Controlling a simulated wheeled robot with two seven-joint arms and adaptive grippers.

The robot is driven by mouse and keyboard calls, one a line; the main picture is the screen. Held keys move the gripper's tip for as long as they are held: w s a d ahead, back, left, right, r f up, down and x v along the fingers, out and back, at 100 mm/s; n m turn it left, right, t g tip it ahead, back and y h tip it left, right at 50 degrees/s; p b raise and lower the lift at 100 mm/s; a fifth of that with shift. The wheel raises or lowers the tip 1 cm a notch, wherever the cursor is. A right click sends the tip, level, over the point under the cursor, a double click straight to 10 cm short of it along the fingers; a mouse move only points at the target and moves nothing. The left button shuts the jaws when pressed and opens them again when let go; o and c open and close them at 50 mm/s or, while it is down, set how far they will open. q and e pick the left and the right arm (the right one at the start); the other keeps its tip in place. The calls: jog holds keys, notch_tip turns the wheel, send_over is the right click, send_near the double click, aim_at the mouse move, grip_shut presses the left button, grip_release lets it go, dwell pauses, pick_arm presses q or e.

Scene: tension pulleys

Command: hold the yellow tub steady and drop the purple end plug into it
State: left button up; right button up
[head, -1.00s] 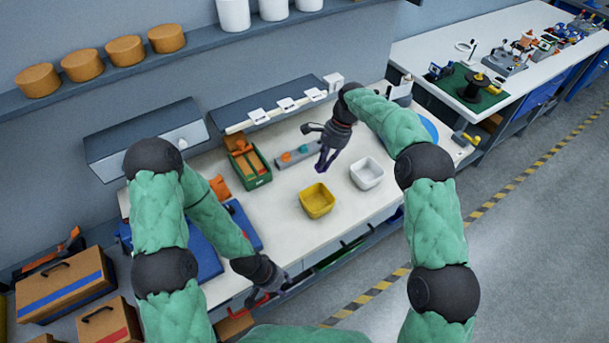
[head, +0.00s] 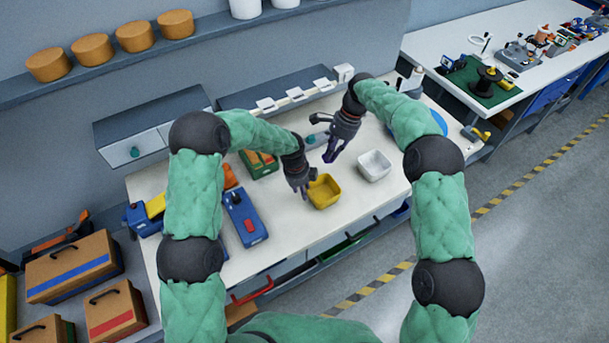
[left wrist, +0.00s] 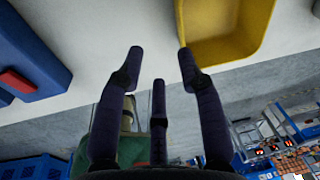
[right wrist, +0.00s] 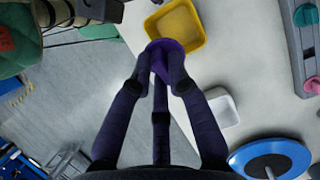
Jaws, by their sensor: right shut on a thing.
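The yellow tub (head: 325,191) stands on the white bench in the head view. It also shows in the left wrist view (left wrist: 235,35) and the right wrist view (right wrist: 176,28). My left gripper (head: 304,194) is at the tub's left side, low over the bench. In the left wrist view its fingers (left wrist: 160,60) are spread and empty, with one fingertip close to the tub's rim; I cannot tell if it touches. My right gripper (head: 331,157) is above the bench behind the tub, shut on the purple end plug (right wrist: 165,46), whose round flange shows at the fingertips.
A white tub (head: 374,166) stands right of the yellow one. A blue case (head: 241,217) with a red part lies to the left. A green bin (head: 258,164) and a grey rack (head: 316,140) stand behind. The bench front before the yellow tub is clear.

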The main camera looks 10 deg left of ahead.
aim_at(308, 197)
pick_arm(q)
jog(key=w+r+m, duration=0.3)
jog(key=shift+y, duration=0.4)
jog(key=f, duration=0.4)
jog(key=d+f, duration=0.1)
jog(key=f, duration=0.3)
jog(key=w+f, duration=0.1)
jog(key=f, duration=0.3)
jog(key=shift+d, duration=0.2)
grip_shut()
